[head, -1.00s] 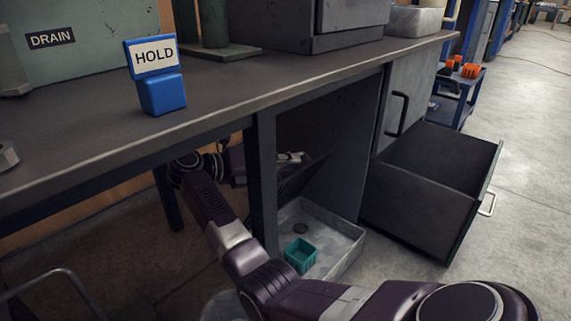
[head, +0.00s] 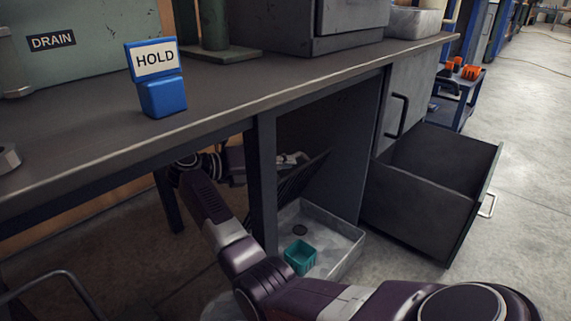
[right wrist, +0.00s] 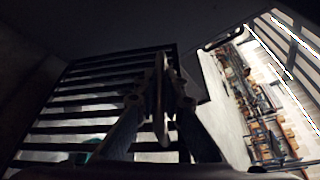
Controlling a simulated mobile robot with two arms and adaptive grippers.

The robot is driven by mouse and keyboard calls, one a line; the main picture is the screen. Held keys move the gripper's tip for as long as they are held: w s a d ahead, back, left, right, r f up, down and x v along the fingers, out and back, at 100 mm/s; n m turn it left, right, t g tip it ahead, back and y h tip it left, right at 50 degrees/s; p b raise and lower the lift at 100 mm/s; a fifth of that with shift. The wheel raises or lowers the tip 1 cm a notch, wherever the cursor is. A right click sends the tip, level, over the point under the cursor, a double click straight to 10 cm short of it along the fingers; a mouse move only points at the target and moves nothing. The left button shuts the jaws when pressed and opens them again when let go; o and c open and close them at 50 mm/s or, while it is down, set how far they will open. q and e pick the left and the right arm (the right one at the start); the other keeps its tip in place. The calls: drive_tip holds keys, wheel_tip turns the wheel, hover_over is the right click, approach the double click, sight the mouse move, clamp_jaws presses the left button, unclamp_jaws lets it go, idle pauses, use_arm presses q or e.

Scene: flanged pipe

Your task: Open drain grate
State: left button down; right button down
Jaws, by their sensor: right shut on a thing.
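The drain grate (head: 303,176) is a dark slatted panel under the bench. It stands tilted up above the pale basin (head: 345,245), and a dark round drain hole (head: 300,230) shows in the basin floor. My right gripper (head: 294,158) reaches under the bench to the grate's upper part. In the right wrist view, the slats of the grate (right wrist: 75,103) fill the left and middle, and my right gripper (right wrist: 160,88) is shut on the grate's edge. My left gripper is out of view.
A teal basket (head: 300,257) sits in the basin. A bench leg (head: 263,185) stands close beside my right arm. An open drawer (head: 430,190) juts out at the right. A blue HOLD sign (head: 160,95) stands on the bench top (head: 225,100).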

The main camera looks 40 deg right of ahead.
drive_tip(key=shift+w+a+r, duration=0.1)
drive_tip(key=shift+w+r, duration=0.05)
drive_tip(key=shift+w, duration=0.75)
drive_tip(key=shift+w+a+r, duration=0.1)
drive_tip(key=shift+w+r, duration=0.1)
drive_tip(key=shift+w, duration=0.7)
drive_tip(key=shift+w+r, duration=0.15)
drive_tip(key=shift+w, duration=0.75)
drive_tip(key=c, duration=2)
unclamp_jaws()
drive_tip(key=v, duration=0.7)
drive_tip(key=shift+a, duration=0.25)
